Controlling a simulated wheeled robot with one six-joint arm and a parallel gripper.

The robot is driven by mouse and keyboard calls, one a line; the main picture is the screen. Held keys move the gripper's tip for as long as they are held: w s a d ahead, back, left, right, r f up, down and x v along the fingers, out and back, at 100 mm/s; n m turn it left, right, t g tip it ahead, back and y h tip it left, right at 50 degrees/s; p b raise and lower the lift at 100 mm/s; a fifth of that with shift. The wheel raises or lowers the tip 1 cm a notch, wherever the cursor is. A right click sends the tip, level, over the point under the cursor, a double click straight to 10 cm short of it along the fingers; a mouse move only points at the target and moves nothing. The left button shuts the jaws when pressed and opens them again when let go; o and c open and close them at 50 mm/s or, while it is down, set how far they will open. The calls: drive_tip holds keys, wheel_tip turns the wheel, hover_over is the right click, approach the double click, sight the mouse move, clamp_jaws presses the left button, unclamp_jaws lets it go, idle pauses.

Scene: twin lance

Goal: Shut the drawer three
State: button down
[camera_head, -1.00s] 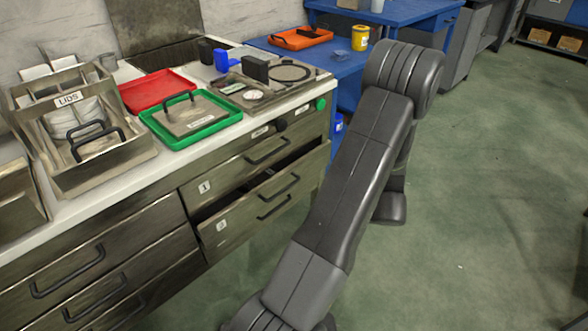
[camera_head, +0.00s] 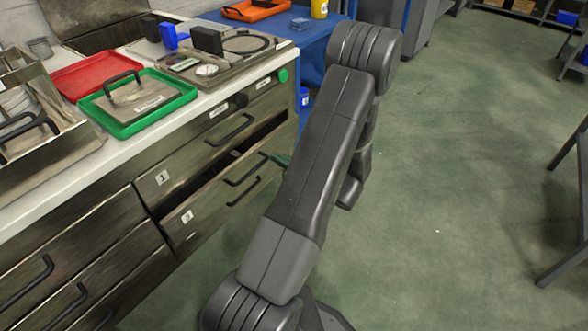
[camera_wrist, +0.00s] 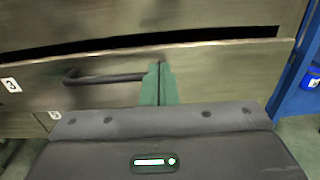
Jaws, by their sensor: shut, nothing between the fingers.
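Drawer three (camera_head: 210,207) is the pulled-out drawer under drawer 1 in the head view, with a dark gap above its front. In the wrist view its front (camera_wrist: 225,75) spans the picture, with the label "3" (camera_wrist: 10,85) at left and a dark bar handle (camera_wrist: 105,77). My gripper's green fingers (camera_wrist: 158,85) are shut and empty, at the drawer front just right of the handle. I cannot tell whether they touch it. In the head view my gripper (camera_head: 281,160) shows only partly, beside the right part of the drawer front; my arm hides the rest.
Drawer 1 (camera_head: 180,168) above is shut. The counter (camera_head: 40,195) holds a green tray (camera_head: 122,127), a red tray (camera_head: 85,76) and a metal box. A blue table (camera_head: 315,45) stands behind. Green floor (camera_head: 455,170) at right is open, with a dark table frame at the edge.

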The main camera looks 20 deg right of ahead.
sight(258, 148)
drive_tip(key=shift+b+x, duration=0.5)
drive_tip(key=shift+x, duration=2)
drive_tip(key=x, duration=0.4)
drive_tip(key=shift+a, duration=0.1)
drive_tip(key=shift+w+a+r, duration=0.1)
drive_tip(key=shift+w, duration=0.15)
drive_tip(key=shift+s+d, duration=0.25)
drive_tip(key=shift+s, duration=0.1)
drive_tip(key=p+v, duration=0.2)
drive_tip(key=v, duration=1.1)
drive_tip(key=shift+s+d, duration=0.2)
